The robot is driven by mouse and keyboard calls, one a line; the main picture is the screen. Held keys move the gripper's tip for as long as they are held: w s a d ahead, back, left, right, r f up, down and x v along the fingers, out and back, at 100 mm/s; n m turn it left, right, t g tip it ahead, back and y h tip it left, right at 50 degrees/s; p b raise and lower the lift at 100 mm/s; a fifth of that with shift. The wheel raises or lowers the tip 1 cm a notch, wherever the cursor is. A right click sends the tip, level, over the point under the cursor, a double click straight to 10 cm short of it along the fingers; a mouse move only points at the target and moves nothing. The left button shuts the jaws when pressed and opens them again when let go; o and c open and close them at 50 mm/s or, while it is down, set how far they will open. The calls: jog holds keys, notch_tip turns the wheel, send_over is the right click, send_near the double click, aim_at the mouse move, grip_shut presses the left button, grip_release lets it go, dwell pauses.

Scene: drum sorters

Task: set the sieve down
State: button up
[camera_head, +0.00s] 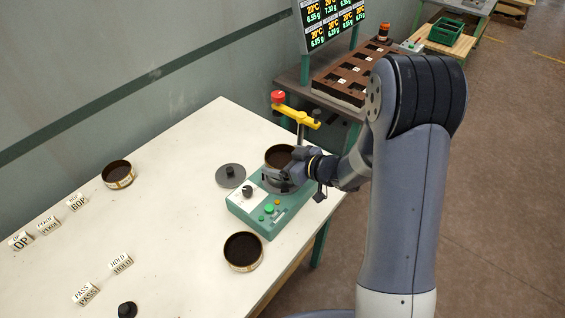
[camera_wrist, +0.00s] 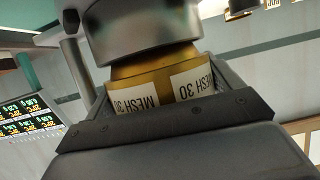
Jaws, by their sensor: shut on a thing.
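My gripper (camera_head: 290,172) is shut on a brass sieve (camera_head: 279,153) with a dark inside, over the green shaker (camera_head: 262,216). In the wrist view the sieve (camera_wrist: 165,82) shows MESH 30 labels, upside down, behind the dark jaw (camera_wrist: 155,124). A round grey part (camera_wrist: 145,30) borders the sieve's lower end, at the top of this inverted view. Whether the sieve rests on it or is just above cannot be told. My gripper hides part of the sieve and the shaker's top in the head view.
A yellow arm with a red knob (camera_head: 278,97) rises behind the sieve. A grey lid (camera_head: 230,175) lies left of the shaker. Other sieves (camera_head: 243,251) (camera_head: 118,175) and label signs (camera_head: 86,294) stand on the white table (camera_head: 170,220). Its middle is clear.

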jog(key=shift+f, duration=0.6)
jog(key=shift+f, duration=0.1)
jog(key=o, duration=0.9)
jog(key=shift+c, duration=0.2)
jog(key=shift+f, duration=0.1)
